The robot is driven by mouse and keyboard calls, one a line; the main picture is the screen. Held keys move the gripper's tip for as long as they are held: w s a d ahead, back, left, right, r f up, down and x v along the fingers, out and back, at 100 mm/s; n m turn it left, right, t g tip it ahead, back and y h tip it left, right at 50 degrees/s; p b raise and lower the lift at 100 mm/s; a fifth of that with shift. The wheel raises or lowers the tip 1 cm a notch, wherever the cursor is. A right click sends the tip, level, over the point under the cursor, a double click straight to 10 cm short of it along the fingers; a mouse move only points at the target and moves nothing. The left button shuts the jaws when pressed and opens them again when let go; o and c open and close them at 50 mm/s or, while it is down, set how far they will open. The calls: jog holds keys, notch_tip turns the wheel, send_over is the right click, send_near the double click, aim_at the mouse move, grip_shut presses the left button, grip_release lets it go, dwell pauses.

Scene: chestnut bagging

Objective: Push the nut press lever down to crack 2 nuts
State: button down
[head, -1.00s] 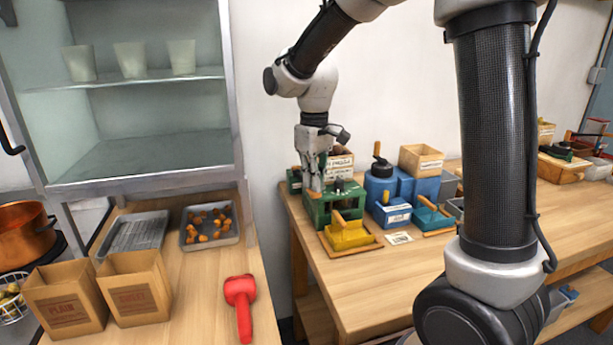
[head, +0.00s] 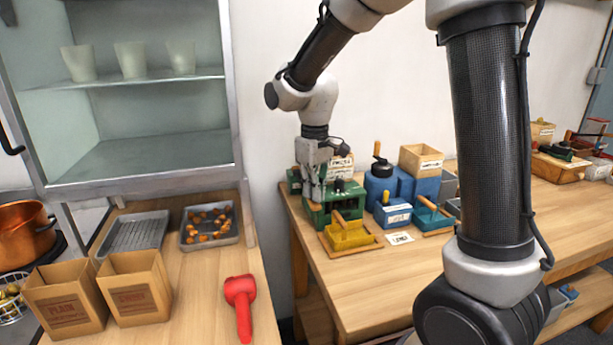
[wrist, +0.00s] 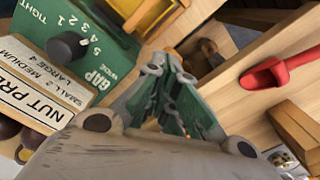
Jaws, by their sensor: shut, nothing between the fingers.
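The nut press is a green box (head: 351,196) at the left end of the right-hand table. In the wrist view its green panel (wrist: 112,42) carries a black dial with gap numbers, and a white NUT PRESS label (wrist: 38,88) lies beside it. My gripper (head: 319,192) is shut and empty, pointing down low at the press's left side. In the wrist view its fingers (wrist: 172,78) come together beside the green panel. I cannot clearly see the lever behind my gripper, nor whether the fingers touch it. The nuts in the press are not visible.
A yellow tray with a wooden handle (head: 347,238) stands just in front of the press. Blue containers (head: 394,214) stand to its right. A metal tray of brown nuts (head: 210,240), two cardboard bags and a red scoop (head: 241,300) are on the left counter.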

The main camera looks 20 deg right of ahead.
jog(key=shift+s+f, duration=0.2)
jog(key=shift+f, duration=0.7)
jog(key=shift+f, duration=0.25)
jog(key=shift+w+r, duration=0.15)
jog(key=shift+r, duration=1.4)
jog(key=shift+w+r, duration=0.15)
jog(key=shift+r, duration=1.45)
jog(key=shift+w+r, duration=0.15)
jog(key=shift+r, duration=1.4)
jog(key=shift+f, duration=1.1)
